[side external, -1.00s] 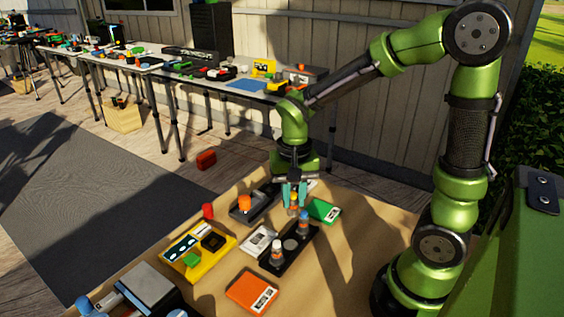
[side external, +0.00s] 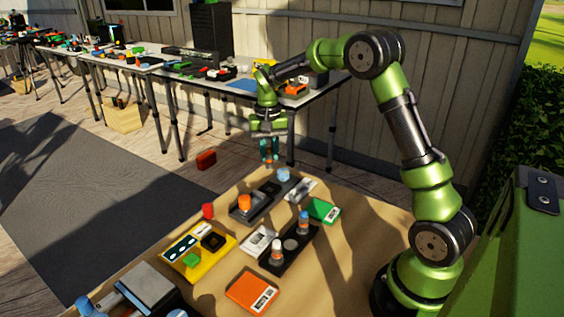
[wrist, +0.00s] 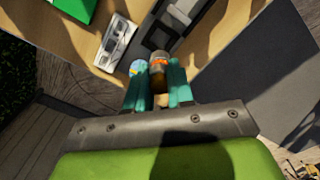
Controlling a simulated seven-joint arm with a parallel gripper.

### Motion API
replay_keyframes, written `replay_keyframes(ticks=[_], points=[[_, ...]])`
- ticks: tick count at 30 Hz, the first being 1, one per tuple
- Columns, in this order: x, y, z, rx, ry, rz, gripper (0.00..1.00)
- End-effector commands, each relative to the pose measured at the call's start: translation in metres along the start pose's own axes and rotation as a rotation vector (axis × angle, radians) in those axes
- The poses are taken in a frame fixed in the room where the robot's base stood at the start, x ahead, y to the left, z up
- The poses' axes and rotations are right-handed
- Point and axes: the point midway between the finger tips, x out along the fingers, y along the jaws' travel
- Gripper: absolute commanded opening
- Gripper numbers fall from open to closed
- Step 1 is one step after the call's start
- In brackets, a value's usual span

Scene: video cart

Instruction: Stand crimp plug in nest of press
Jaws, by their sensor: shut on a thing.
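My gripper (side external: 270,158) is shut on the crimp plug (wrist: 158,66), a small brownish cylinder with an orange band that shows between the teal fingers in the wrist view. The plug is held up in the air near the table's far edge. A long dark fixture (side external: 262,204) with an orange knob (side external: 245,202), seemingly the press, lies on the table below and nearer the camera. In the wrist view its dark body (wrist: 146,42) has a squarish recess (wrist: 160,36), which may be the nest. The plug is apart from it, and its lower end is hard to make out.
A light blue round item (side external: 283,174) stands close to the gripper at the far table edge. A black rack (side external: 290,247) holds two upright bottle-like pieces. A white cassette-like piece (side external: 300,190), green box (side external: 323,210), yellow tray (side external: 176,254) and red cylinder (side external: 208,211) lie around.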

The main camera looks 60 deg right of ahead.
Motion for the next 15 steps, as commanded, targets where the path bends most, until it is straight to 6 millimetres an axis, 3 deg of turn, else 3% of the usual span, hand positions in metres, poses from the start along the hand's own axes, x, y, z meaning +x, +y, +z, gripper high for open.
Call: replay_keyframes(ticks=[7, 15], points=[[0.004, 0.000, 0.000, 0.001, -0.001, 0.000, 0.00], [0.028, 0.000, 0.001, 0.002, -0.002, 0.001, 0.00]])
